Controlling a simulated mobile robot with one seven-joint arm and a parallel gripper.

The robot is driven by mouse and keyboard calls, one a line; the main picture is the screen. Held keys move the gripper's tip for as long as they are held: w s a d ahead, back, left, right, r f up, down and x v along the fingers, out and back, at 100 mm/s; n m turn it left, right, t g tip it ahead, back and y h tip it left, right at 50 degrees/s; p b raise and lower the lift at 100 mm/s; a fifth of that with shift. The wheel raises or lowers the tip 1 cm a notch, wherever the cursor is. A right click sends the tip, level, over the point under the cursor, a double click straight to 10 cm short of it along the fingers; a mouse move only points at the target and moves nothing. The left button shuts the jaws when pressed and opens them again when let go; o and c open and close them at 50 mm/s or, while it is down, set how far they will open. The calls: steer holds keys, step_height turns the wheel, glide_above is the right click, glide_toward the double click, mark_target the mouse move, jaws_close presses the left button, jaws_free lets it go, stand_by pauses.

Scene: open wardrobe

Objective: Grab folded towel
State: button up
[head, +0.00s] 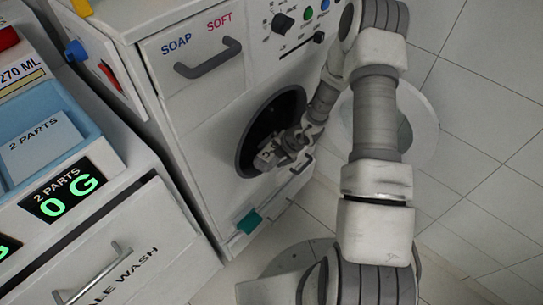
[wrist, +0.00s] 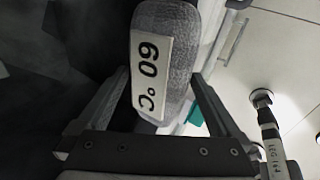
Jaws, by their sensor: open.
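The folded towel is grey and bears a white label reading 60 °C. In the wrist view the towel (wrist: 183,45) stands upright in the picture, its lower part between the two fingers. My gripper (wrist: 158,78) is open, with one finger on each side of the towel; whether they touch it I cannot tell. In the head view my gripper (head: 284,150) is at the round opening of the white washing machine (head: 205,105). The towel (head: 266,158) shows there small, at the opening's lower edge, partly covered by the gripper.
The machine's round door (head: 424,125) stands open to the right, behind my arm. A teal piece (head: 250,221) is low on the machine's front. A soap drawer handle (head: 208,59) juts out above the opening. A cabinet with a handle (head: 95,272) stands at left.

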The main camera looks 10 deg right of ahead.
steer(key=c, duration=1)
steer(key=shift+r, duration=0.15)
